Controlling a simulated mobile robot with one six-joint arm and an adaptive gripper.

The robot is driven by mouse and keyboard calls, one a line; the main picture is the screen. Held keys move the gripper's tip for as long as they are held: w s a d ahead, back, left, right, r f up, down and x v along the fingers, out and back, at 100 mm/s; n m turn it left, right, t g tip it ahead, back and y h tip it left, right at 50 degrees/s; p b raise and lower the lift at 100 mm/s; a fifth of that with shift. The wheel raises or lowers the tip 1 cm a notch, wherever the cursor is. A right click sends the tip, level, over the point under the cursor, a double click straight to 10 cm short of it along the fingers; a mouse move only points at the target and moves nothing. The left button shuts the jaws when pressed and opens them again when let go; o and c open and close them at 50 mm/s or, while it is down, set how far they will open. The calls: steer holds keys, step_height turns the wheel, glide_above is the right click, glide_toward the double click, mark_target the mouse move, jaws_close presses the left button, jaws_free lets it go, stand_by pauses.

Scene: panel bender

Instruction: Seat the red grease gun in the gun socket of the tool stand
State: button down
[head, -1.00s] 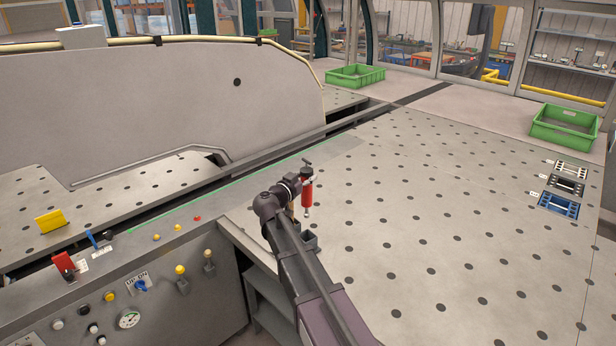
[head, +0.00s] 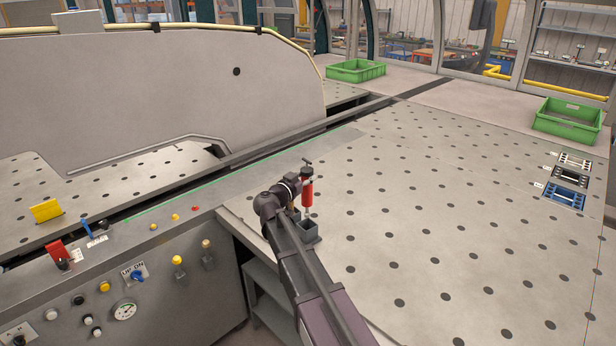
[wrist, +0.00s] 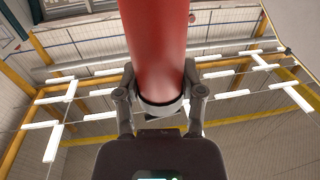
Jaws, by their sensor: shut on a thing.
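The red grease gun (head: 307,190) is upright in the head view, with its dark T-shaped handle at the top and a thin light tip below. My gripper (wrist: 160,95) is shut on the grease gun, whose red barrel (wrist: 158,40) fills the upper middle of the wrist view. The tool stand (head: 306,230) is a grey block with square openings at the table's near edge. The gun's tip is just above or at the stand; I cannot tell whether it is inside an opening. My arm hides part of the stand.
The perforated table (head: 430,220) is clear to the right. Three small labelled fixtures (head: 568,180) lie at its right edge. Green crates stand at the back (head: 356,70) and right (head: 568,120). The control panel (head: 130,285) with knobs and a gauge is at the left.

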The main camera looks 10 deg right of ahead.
mark_target(304, 203)
steer(key=shift+f+b, duration=4.1)
steer(key=shift+f, duration=0.2)
steer(key=shift+f+b, duration=0.4)
steer(key=shift+c, duration=0.6)
jaws_free()
steer(key=shift+a, duration=0.1)
steer(key=v, duration=1.1)
steer(key=shift+s+a, duration=0.2)
steer(key=shift+s, duration=0.15)
